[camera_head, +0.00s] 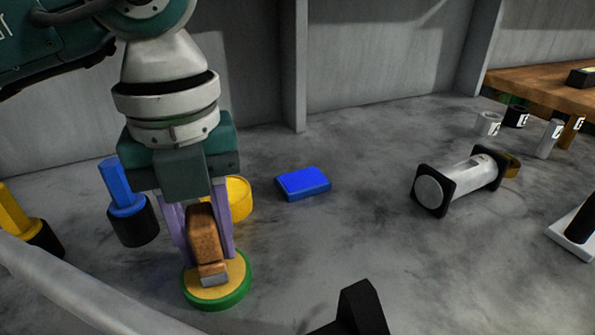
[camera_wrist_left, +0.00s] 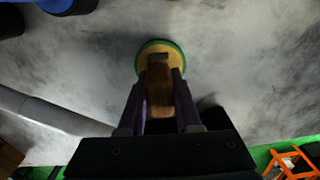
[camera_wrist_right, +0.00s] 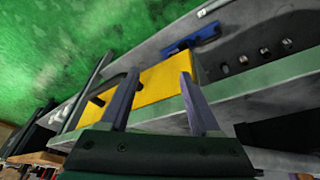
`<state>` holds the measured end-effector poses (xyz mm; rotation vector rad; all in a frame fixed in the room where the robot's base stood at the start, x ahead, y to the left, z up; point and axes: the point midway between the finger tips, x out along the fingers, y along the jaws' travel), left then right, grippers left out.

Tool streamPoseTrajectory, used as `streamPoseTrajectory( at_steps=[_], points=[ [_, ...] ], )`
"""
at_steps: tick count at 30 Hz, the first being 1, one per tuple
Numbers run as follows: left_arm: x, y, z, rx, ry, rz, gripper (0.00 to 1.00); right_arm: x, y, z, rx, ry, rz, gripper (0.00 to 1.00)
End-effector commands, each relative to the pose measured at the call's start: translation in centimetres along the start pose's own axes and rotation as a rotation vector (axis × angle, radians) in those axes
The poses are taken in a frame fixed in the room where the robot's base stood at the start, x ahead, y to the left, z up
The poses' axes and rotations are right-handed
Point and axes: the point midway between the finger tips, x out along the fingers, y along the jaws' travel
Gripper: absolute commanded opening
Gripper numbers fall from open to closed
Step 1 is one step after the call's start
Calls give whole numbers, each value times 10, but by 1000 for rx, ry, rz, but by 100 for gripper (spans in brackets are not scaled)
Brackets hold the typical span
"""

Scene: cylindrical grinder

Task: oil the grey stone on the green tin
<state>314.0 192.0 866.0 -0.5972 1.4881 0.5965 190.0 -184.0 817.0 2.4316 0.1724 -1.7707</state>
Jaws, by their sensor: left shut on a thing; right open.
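The green tin (camera_head: 231,296), a low green-rimmed disc with a tan-yellow top, stands on the grey bench at lower left. It also shows in the left wrist view (camera_wrist_left: 142,69). My left gripper (camera_head: 207,255) points down over it, shut on a brown block (camera_head: 204,232). A small grey piece (camera_head: 214,280) shows at the block's lower end, at the tin's top. I cannot tell whether this is the grey stone or part of the held thing, nor whether they touch. My right gripper (camera_wrist_right: 155,88) is open, with a yellow surface visible beyond its fingers.
A blue-topped black container (camera_head: 133,222) and a yellow round thing (camera_head: 239,198) are close to my left gripper. A blue block (camera_head: 303,183) lies behind. Bare bench lies between. A grey pipe (camera_head: 75,290) crosses lower left.

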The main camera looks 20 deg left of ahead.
Motion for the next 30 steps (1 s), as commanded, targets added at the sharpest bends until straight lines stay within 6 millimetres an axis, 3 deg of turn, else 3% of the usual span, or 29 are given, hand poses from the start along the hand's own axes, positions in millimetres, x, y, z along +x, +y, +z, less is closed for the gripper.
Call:
streamPoseTrajectory(
  at_steps=[30],
  points=[
    [9, 0, 0, 0, 0, 0, 0, 7, -2, 2, 5, 1, -4, 64]
  ],
)
